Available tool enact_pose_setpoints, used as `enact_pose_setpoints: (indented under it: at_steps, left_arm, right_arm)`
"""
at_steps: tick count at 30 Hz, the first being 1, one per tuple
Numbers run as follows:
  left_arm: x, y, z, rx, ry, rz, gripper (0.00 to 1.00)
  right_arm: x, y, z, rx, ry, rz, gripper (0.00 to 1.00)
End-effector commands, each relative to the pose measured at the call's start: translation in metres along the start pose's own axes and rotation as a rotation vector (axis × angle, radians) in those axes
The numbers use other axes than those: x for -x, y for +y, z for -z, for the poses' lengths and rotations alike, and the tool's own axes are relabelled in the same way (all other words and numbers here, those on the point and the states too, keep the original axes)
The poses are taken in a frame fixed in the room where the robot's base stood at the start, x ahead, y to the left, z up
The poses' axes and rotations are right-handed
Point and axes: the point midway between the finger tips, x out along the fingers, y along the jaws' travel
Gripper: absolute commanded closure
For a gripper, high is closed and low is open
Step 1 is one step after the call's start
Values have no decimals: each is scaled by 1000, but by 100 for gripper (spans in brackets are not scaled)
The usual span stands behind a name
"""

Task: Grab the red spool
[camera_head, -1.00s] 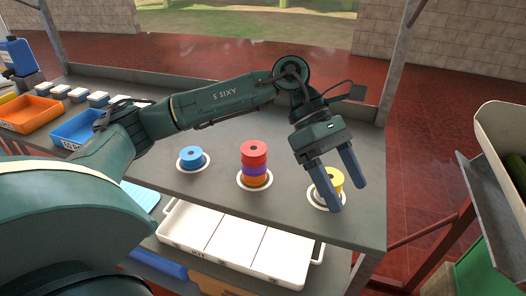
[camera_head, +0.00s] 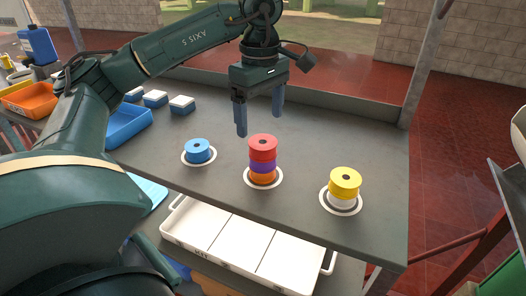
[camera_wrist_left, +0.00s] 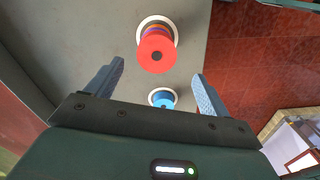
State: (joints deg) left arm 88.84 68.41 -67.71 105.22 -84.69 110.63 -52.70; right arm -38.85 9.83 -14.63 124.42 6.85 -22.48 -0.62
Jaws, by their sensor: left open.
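The red spool (camera_head: 262,145) is on top of a stack, above a purple spool (camera_head: 262,166) and an orange spool (camera_head: 262,178), on a white ring on the grey table. In the left wrist view the red spool (camera_wrist_left: 157,53) shows ahead of and between the fingertips, nearer the left finger. My left gripper (camera_head: 260,122) is open and empty, with its fingers pointing down, above and behind the stack in the head view. It also shows open in the left wrist view (camera_wrist_left: 158,78). My right gripper is not in view.
A blue spool (camera_head: 198,150) stands left of the stack. A yellow spool (camera_head: 345,180) sits on a white one at the right. A white divided tray (camera_head: 240,245) is below the table's front edge. Blue (camera_head: 128,128) and orange bins stand at left.

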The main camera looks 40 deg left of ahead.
Motion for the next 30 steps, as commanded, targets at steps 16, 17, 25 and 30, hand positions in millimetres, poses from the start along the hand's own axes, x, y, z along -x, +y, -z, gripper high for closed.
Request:
enact_pose_setpoints:
  at_steps: [16,17,25,30]
  left_arm:
    - [-56,5,-3,0,-2,-1,19]
    - [-56,5,-3,0,-2,-1,19]
    - [-56,5,-3,0,-2,0,27]
    - [-56,5,-3,0,-2,0,41]
  right_arm:
    - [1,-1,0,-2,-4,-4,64]
    - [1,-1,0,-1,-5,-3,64]
    - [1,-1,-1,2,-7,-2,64]
    - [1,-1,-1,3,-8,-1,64]
